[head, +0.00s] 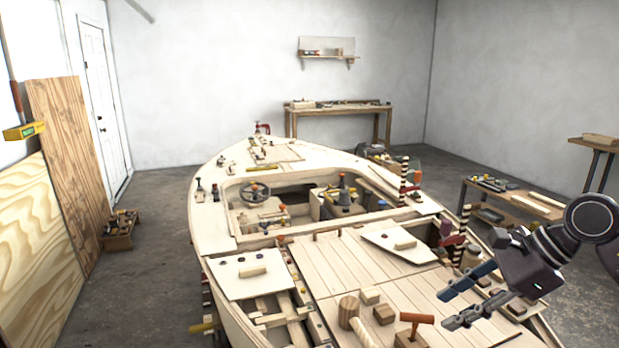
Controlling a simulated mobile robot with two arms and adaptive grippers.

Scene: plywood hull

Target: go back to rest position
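My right gripper (452,309) reaches in from the right, above the right rear side of the plywood boat hull (225,225). Its two fingers are spread apart, with nothing visible between them. It looks apart from the deck, though its exact height is hard to tell. My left gripper does not show. On the rear deck (345,265) near the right gripper lie a wooden mallet (348,308), small wood blocks (384,314) and an orange-handled tool (416,320).
A low bench (512,197) with tools stands right of the hull, behind my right arm. A workbench (337,107) stands at the back wall. Plywood sheets (62,140) lean at the left, near a small crate (118,240).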

